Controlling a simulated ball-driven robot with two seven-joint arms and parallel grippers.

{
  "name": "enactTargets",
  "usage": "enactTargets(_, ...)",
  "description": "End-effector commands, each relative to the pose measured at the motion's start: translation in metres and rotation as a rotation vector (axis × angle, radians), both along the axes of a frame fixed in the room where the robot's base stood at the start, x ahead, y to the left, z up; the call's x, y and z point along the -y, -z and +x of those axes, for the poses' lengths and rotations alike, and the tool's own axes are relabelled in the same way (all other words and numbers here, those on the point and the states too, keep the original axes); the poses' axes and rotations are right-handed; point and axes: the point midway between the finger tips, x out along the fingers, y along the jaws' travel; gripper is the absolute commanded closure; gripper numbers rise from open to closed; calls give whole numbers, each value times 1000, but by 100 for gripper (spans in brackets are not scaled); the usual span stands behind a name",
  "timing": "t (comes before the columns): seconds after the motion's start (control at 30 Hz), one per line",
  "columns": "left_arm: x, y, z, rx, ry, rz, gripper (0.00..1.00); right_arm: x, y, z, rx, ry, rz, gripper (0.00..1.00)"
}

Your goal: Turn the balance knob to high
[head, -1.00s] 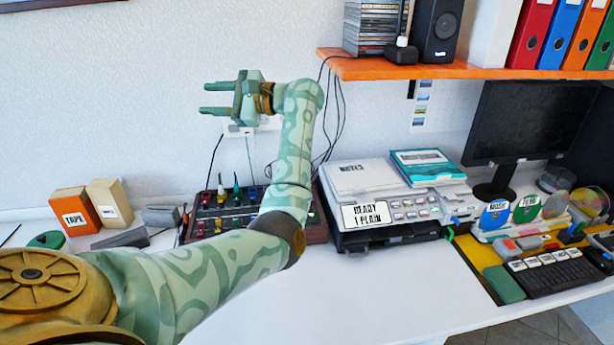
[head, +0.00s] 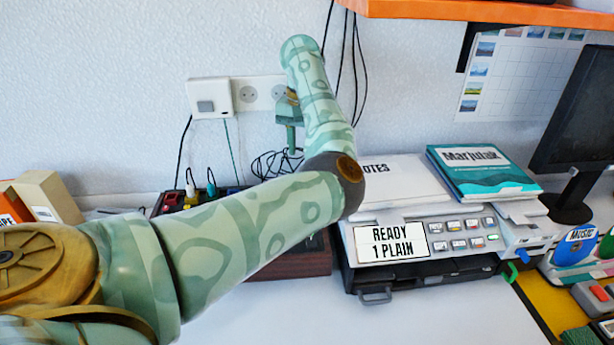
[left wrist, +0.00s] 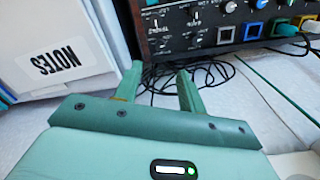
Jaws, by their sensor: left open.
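A dark mixer box with a reddish-brown side (head: 310,262) stands on the desk, mostly hidden behind my left arm in the head view. Its panel with small knobs and sockets (left wrist: 195,38) shows along the top of the left wrist view, upside down. I cannot tell which knob is the balance knob. My left gripper (left wrist: 158,82) is open and empty, with its fingers pointing towards the panel but apart from it. In the head view the left gripper (head: 292,140) hangs pointing down above the back of the desk, partly hidden by its own arm.
A printer with a "READY 1 PLAIN" display (head: 391,243) stands right of the mixer, with a teal book (head: 480,172) on top. Loose black cables (head: 275,163) lie behind the mixer. An orange shelf (head: 480,10) overhangs at upper right. The front desk is clear.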

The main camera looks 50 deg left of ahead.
Motion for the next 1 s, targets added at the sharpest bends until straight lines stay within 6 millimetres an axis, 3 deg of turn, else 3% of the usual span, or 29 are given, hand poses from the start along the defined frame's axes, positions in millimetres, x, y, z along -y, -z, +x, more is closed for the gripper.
enactTargets(0.03,0,23,1,-9,1,0,60,1,9,-4,-11,0,-2,64)
enactTargets(0.1,0,41,1,-9,2,1,60,1,15,-7,-17,0,-2,64)
enactTargets(0.4,0,98,0,-5,2,2,60,1,33,-4,-32,-13,-4,64)
enactTargets(0.6,0,110,0,-4,2,3,60,8,35,7,-21,-32,-13,64)
enactTargets(0.87,0,109,0,-1,2,3,60,12,32,-2,-37,-37,-19,64)
enactTargets(1.0,0,109,0,-2,2,2,99,10,32,-6,-41,-35,-16,64)
